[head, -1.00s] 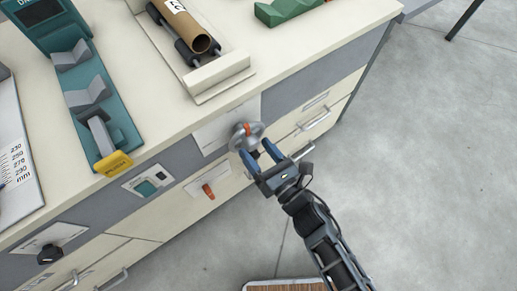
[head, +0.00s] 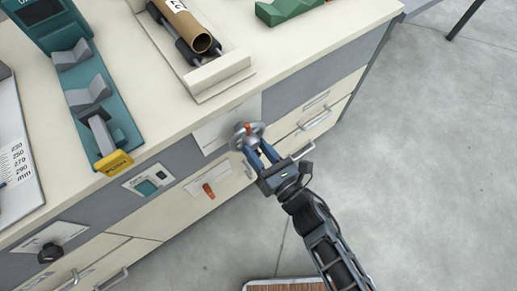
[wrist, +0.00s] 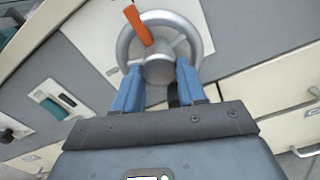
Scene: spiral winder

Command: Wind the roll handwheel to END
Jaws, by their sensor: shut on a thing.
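The roll handwheel (head: 247,133) is a silver wheel with spokes and a hub on the cabinet front. An orange-red mark or bar runs from its rim toward the hub; in the wrist view the handwheel (wrist: 163,69) shows this bar pointing up and slightly left. My gripper (head: 262,153) is at the wheel's lower side. In the wrist view the blue fingers of my gripper (wrist: 160,80) stand on both sides of the hub area, over the lower rim, shut on the wheel. Their exact contact is partly hidden. No END mark is readable.
A brown cardboard roll (head: 187,25) lies on rollers on the bench top. Drawer handles (head: 316,118) stick out at right. The floor at right is clear.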

